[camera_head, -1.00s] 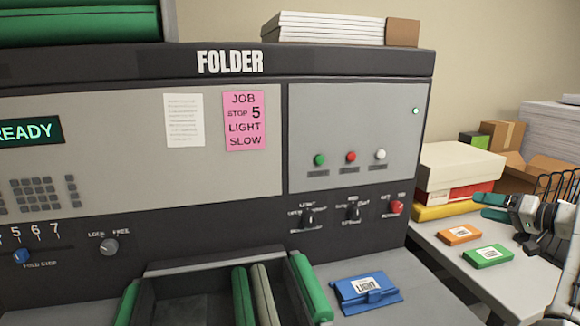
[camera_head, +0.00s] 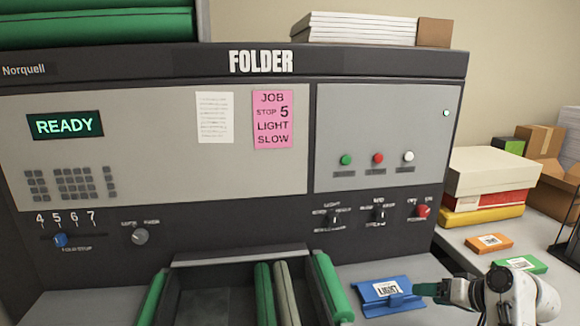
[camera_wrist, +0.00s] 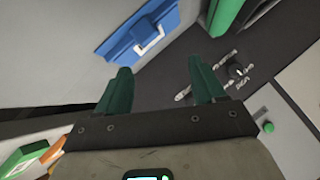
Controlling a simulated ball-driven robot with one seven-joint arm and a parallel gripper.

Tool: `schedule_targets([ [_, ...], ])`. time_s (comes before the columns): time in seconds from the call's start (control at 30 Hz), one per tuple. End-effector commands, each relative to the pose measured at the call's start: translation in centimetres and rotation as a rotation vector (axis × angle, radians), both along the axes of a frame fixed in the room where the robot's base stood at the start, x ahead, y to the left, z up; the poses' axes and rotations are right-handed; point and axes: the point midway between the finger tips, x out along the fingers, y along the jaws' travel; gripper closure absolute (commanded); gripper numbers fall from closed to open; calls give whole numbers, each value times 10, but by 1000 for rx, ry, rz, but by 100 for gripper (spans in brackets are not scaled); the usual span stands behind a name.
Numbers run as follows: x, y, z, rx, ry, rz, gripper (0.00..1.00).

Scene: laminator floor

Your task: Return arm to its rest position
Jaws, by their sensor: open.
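My gripper (camera_head: 428,289) is at the lower right of the head view, with its green fingertips in front of the side table, close to the right end of the blue LIGHT block (camera_head: 388,296) in the picture. In the wrist view my gripper (camera_wrist: 162,82) shows two green fingers spread apart with nothing between them. The blue block (camera_wrist: 140,28) is beyond the fingers at the upper left there, apart from them. My arm is bent at the lower right of the head view.
The folder machine (camera_head: 200,190) fills the left and middle, its display reading READY. An orange block (camera_head: 489,244) and a green block (camera_head: 519,264) lie on the right-hand table. Stacked boxes (camera_head: 490,185) and a black wire rack (camera_head: 568,245) stand at the right.

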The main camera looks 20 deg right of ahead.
Motion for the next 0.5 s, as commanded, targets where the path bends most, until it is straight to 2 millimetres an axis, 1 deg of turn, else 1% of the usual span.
schedule_targets([
  [0.03,-5,35,-21,-29,52,39,31],
  [0.07,-9,53,-32,-48,82,58,31],
  [0.1,-17,77,-44,-78,120,84,31],
  [0.13,-23,94,-52,-101,145,104,31],
  [0.17,-30,111,-60,-125,170,125,31],
  [0.2,-40,132,-69,-156,203,153,31],
  [0.27,-58,161,-80,-205,245,193,31],
  [0.3,-70,178,-85,-237,270,217,31],
  [0.4,-98,211,-93,-309,314,271,31],
  [0.5,-125,235,-96,-369,347,316,31],
])
